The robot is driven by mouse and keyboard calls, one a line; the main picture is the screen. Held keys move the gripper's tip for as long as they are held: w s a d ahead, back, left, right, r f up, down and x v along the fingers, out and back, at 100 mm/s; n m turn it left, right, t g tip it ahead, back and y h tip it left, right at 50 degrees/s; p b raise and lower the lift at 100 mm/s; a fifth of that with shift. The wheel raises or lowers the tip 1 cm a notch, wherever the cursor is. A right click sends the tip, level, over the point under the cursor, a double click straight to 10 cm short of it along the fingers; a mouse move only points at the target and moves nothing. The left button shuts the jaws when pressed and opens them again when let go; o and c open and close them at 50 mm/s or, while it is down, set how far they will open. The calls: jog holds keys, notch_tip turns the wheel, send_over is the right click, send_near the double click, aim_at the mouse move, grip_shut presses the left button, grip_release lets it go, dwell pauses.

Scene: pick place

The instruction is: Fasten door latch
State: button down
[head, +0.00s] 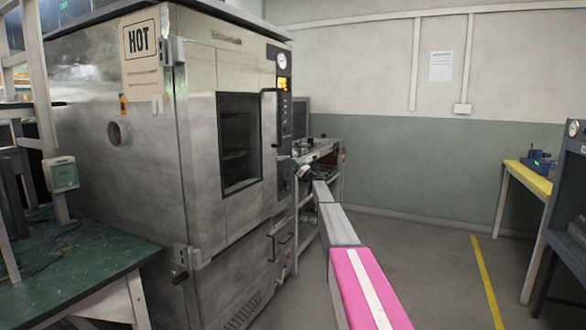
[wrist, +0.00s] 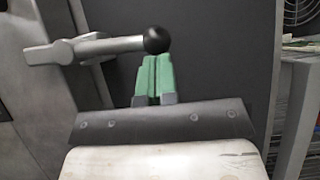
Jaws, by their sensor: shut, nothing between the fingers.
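The door latch shows in the wrist view as a metal lever (wrist: 100,48) with a black ball knob (wrist: 155,40) at its right end. The lever lies roughly level. My gripper (wrist: 153,60) has green fingers, shut together and empty, with their tips just below the knob; I cannot tell whether they touch it. In the head view, the steel oven (head: 90,180) has a door (head: 205,205) with a dark window (head: 239,142) and a curved handle (head: 270,117). My arm reaches to the door's right side, where the latch is too small to make out.
A green-topped table (head: 85,260) stands at the left front. A bench (head: 325,150) stands beyond the oven. A yellow-topped table (head: 527,178) is at the right. The floor (head: 430,270) between is clear.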

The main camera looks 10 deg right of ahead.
jog(key=shift+w+d+r, duration=0.15)
jog(key=shift+w+r, duration=0.05)
jog(key=shift+r, duration=0.45)
jog(key=shift+r, duration=0.1)
jog(key=w+a+f+v, duration=0.1)
jog(key=f+v, duration=0.1)
jog(key=v, duration=1.1)
jog(key=shift+w+f, duration=0.2)
jog(key=shift+f, duration=0.1)
